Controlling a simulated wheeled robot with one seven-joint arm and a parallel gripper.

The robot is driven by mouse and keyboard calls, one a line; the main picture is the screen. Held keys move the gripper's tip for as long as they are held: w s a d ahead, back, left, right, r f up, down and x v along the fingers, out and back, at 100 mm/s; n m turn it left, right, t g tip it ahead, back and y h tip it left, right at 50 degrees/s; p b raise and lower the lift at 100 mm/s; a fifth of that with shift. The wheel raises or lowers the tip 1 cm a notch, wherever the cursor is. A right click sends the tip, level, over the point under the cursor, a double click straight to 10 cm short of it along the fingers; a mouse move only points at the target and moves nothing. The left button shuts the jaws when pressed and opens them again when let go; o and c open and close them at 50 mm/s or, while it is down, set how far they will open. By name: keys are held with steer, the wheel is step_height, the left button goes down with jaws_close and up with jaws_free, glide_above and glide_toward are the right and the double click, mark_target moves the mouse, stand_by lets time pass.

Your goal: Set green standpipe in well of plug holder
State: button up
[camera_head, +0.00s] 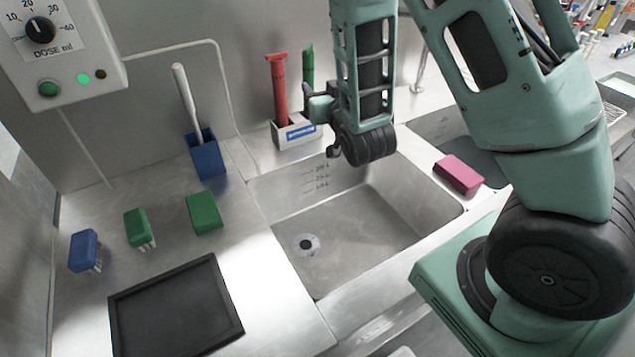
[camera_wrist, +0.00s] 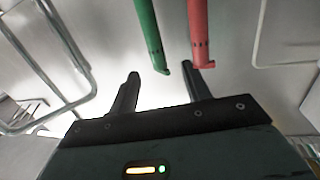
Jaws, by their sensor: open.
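The green standpipe (camera_head: 308,66) stands beside a red one (camera_head: 279,85) at the back of the sink. Both rise from a white holder with a blue label (camera_head: 297,132), which I take for the plug holder. My gripper hides part of the green pipe's lower length, and I cannot see how its bottom sits. My gripper (camera_head: 312,102) is in front of the pipes. In the wrist view my gripper (camera_wrist: 160,74) is open and empty; the end of the green standpipe (camera_wrist: 149,32) shows between its fingertips, and the red pipe (camera_wrist: 198,30) is close to the right finger.
The steel sink (camera_head: 350,225) below has a drain (camera_head: 306,244). A blue holder with a white-handled brush (camera_head: 206,155) stands left of it. A pink block (camera_head: 458,174) lies on the right rim. Brushes, a green block (camera_head: 204,213) and a black tray (camera_head: 175,310) occupy the left counter.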

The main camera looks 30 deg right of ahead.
steer(key=s+a+f+n+g+y, duration=0.25)
steer(key=s+a+g, duration=0.25)
steer(key=a, duration=0.4)
steer(key=s+a+f+n+g+y, duration=0.1)
steer(key=s+a+n+g+y, duration=0.1)
steer(key=s+a+g+y, duration=0.5)
steer(key=s+a+r+n+g+h, duration=0.1)
steer(key=s+r+n+g+h, duration=0.1)
steer(key=s, duration=0.7)
steer(key=s+a+r+n+g+h, duration=0.2)
steer(key=s+n+g+h, duration=0.1)
steer(key=s, duration=0.6)
steer(key=shift+s+a+n, duration=0.3)
steer(key=shift+s+n, duration=0.05)
steer(key=shift+s, duration=0.05)
steer(key=shift+r+h, duration=0.1)
steer(key=shift+h, duration=0.15)
